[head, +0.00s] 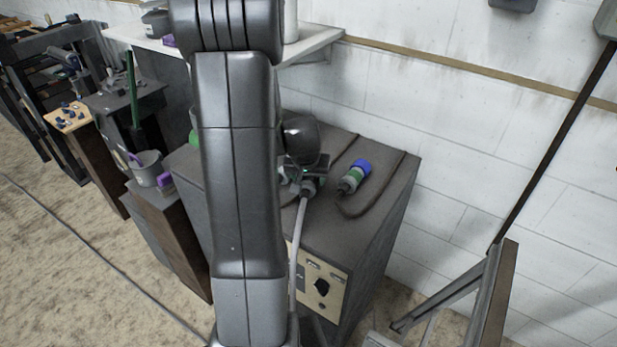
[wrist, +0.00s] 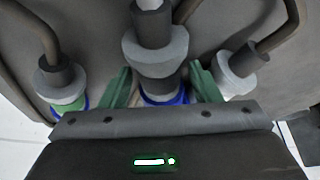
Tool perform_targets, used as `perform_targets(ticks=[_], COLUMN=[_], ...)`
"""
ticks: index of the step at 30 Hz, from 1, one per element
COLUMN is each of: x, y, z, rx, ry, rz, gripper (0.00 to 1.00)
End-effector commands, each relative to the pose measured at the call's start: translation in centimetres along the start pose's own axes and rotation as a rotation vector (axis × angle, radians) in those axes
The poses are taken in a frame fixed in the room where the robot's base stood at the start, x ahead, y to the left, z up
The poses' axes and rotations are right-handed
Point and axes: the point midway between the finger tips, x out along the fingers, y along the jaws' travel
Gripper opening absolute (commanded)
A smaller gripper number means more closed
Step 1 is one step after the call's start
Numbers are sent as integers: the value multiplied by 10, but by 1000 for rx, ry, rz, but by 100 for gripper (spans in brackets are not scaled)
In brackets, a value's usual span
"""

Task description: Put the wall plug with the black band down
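My gripper (head: 306,170) is over the top of the grey cabinet, partly hidden by my arm in the head view. In the wrist view its green fingers (wrist: 162,88) stand on both sides of the middle plug (wrist: 156,50) and appear shut on it. This plug has a grey body, a dark band between the fingers and a blue rim; it also shows in the head view (head: 308,188), its grey cable running down the cabinet front. I cannot tell whether it touches the top.
A plug with a green band and blue end (head: 352,176) lies right of my gripper on the cabinet top (head: 375,205). The wrist view shows a green-banded plug (wrist: 62,80) at left and a whitish plug (wrist: 240,68) at right. A control panel (head: 318,280) is on the cabinet front.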

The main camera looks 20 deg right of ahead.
Motion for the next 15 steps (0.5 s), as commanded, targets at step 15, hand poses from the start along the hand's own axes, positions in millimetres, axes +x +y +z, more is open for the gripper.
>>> perform_targets(ticks=[15], x=[-37], y=[0], z=[-4], rx=[0], ry=[4], rz=[-1], gripper=[57])
